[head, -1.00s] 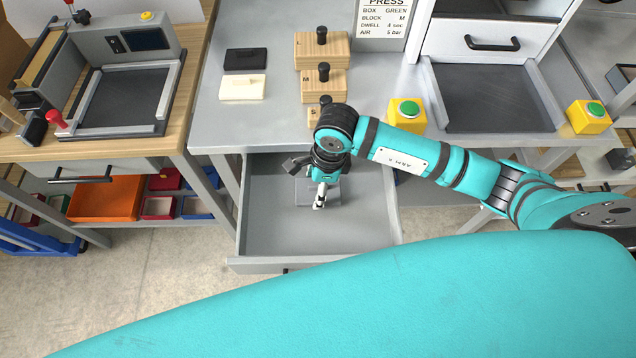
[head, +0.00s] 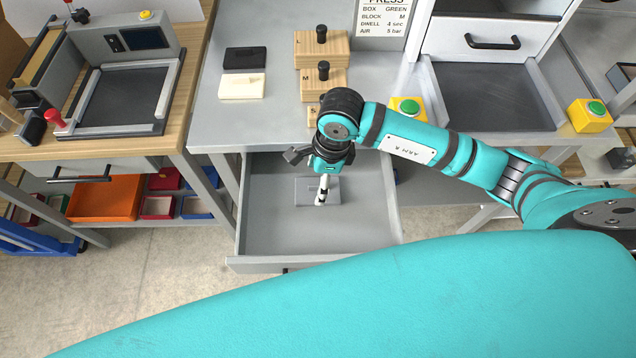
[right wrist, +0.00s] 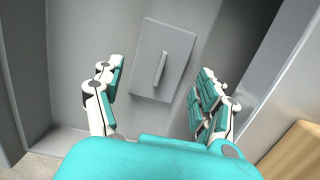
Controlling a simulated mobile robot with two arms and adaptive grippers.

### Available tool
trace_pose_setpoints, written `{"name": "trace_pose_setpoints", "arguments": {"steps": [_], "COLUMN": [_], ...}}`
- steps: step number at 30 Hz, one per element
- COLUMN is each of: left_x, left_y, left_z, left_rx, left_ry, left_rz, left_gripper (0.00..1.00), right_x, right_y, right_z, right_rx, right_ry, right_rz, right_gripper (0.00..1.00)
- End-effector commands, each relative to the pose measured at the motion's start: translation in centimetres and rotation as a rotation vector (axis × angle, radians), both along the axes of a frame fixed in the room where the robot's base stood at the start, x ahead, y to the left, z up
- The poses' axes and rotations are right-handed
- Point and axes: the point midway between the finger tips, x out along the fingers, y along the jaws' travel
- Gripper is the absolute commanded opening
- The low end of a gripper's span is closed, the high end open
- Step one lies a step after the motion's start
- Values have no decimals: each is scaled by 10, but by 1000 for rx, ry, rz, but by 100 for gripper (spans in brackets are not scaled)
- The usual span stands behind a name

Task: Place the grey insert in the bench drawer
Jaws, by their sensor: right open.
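The grey insert (head: 305,197) is a flat plate lying on the floor of the open bench drawer (head: 262,222). In the right wrist view, the insert (right wrist: 150,35) shows a raised bar handle and appears flat on the drawer floor (right wrist: 85,45). My right gripper (head: 321,198) points down over the insert and partly hides it in the head view. In the right wrist view its fingers (right wrist: 160,72) are spread wide, with the handle between them and nothing gripped. My left gripper is not in view.
Above the drawer is the grey bench top (head: 225,125) with a black plate (head: 245,59), a cream plate (head: 242,86) and wooden blocks (head: 322,84). A yellow box with a green button (head: 407,108) stands beside my right arm. The drawer floor around the insert is clear.

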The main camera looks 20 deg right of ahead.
Motion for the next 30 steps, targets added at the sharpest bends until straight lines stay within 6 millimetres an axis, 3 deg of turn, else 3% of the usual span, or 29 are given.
{"name": "trace_pose_setpoints", "arguments": {"steps": [6, 12, 18, 30], "left_x": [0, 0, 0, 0], "left_y": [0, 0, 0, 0], "left_z": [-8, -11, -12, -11], "left_rx": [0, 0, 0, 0], "left_ry": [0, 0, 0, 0], "left_rz": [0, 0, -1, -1], "left_gripper": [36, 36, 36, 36], "right_x": [0, -2, -3, -3], "right_y": [-7, -11, -13, -13], "right_z": [48, 78, 87, 87], "right_rx": [0, 0, 0, 0], "right_ry": [-6, -4, -1, -1], "right_rz": [0, -1, -1, -1], "right_gripper": [74, 74, 74, 74]}}
